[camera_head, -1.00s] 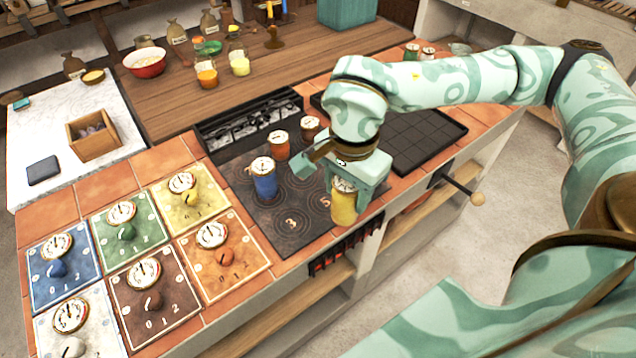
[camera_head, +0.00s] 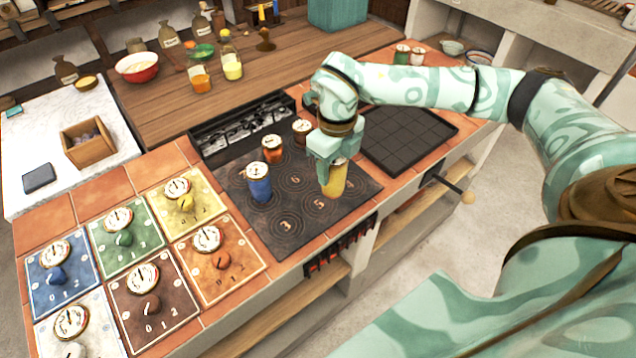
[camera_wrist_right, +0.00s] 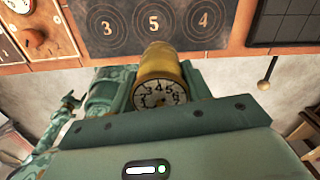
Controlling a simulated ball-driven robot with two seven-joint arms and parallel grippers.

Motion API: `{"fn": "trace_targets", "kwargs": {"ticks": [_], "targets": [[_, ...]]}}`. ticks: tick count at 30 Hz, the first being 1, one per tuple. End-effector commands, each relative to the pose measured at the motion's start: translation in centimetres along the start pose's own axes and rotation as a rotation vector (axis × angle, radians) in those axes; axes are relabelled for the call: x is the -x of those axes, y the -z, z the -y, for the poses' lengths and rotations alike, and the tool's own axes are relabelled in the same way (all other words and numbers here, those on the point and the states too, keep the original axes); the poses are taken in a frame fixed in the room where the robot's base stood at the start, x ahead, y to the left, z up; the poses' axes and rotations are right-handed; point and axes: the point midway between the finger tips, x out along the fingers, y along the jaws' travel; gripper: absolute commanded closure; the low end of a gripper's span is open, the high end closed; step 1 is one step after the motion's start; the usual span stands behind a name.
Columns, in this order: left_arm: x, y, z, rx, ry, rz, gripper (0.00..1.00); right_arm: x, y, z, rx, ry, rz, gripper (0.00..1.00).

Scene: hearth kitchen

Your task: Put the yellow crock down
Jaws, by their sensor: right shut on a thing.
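The yellow crock (camera_head: 335,181) is upright between the fingers of my right gripper (camera_head: 334,166), which is shut on it. It is over the front right part of the dark hob (camera_head: 258,225), by the rings marked 5 and 4. I cannot tell whether its base touches the hob. In the right wrist view the crock (camera_wrist_right: 162,68) shows its numbered dial lid towards me, with rings 3, 5 and 4 beyond.
On the hob stand a blue crock (camera_head: 259,184), an orange crock (camera_head: 272,150) and a brown crock (camera_head: 302,131). A black gridded tray (camera_head: 408,140) lies to the right. Coloured dial panels (camera_head: 182,205) are at left. The hob's front left is clear.

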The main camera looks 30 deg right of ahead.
Motion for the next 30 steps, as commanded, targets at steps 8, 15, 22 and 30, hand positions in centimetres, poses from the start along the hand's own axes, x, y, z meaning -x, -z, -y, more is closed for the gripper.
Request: {"fn": "trace_targets", "kwargs": {"ticks": [8,15,22,30], "targets": [[-1.4,-0.5,-0.1,0.0,-0.002,0.01,0.3,-4.0,-2.9,-0.3,0.001,-0.001,-0.004,0.86],[-2.3,-0.8,-0.2,0.0,-0.004,0.016,0.3,-6.7,-3.7,-0.5,0.0,-0.002,-0.008,0.86],[-2.6,-0.9,-0.2,0.0,-0.005,0.018,0.3,-8.0,-3.7,-0.4,0.001,0.0,-0.003,0.86],[-2.6,-0.8,-0.2,-0.001,-0.005,0.017,0.3,-8.3,-3.7,-0.4,0.002,0.0,-0.005,0.46]]}}
